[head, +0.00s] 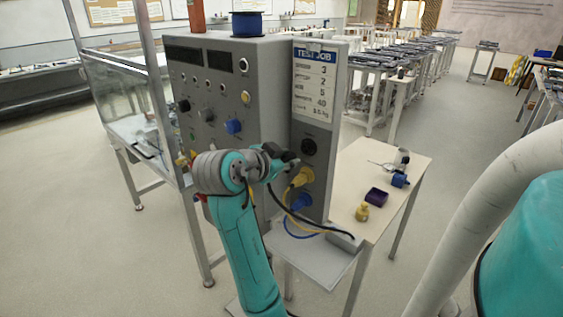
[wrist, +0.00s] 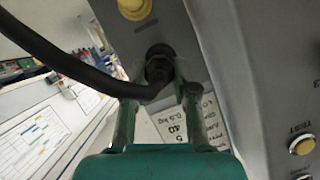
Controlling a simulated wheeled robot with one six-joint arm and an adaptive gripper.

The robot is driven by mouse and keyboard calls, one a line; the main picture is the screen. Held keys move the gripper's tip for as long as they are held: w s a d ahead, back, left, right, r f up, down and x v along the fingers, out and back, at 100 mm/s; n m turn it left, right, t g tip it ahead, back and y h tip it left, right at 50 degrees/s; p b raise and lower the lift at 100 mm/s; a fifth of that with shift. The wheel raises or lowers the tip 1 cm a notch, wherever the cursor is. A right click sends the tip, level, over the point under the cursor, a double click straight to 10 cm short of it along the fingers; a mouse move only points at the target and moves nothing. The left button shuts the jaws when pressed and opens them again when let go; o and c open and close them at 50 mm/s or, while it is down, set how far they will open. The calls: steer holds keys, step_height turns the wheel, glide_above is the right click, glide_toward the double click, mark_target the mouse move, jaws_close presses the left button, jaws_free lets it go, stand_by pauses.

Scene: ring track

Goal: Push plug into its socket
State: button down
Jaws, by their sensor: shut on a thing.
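My gripper (head: 287,160) is in front of the grey test panel, just left of the black round socket (head: 308,147). In the wrist view, my gripper (wrist: 172,85) has its fingers closed around a black plug (wrist: 158,73) with a thick black cable (wrist: 60,58). The plug lines up over the dark socket, which it mostly hides in that view. In the head view the socket face shows uncovered and the plug is hard to make out. I cannot tell how near the plug's tip is to the socket.
Below the black socket are a yellow plug (head: 302,177) and a blue plug (head: 300,202) with cables. The black cable runs to a small grey block (head: 345,242).

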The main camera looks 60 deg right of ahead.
mark_target(294, 153)
steer(key=shift+s+d, duration=0.25)
steer(key=shift+d, duration=0.7)
steer(key=shift+s+d, duration=0.2)
steer(key=shift+d, duration=0.75)
steer(key=shift+s+d, duration=0.15)
steer(key=shift+d, duration=0.45)
stand_by(0.8)
steer(key=c, duration=0.8)
jaws_free()
steer(key=shift+a, duration=0.1)
steer(key=v, duration=1.1)
steer(key=shift+a+r, duration=0.2)
steer(key=shift+a, duration=0.2)
steer(key=shift+f, duration=0.1)
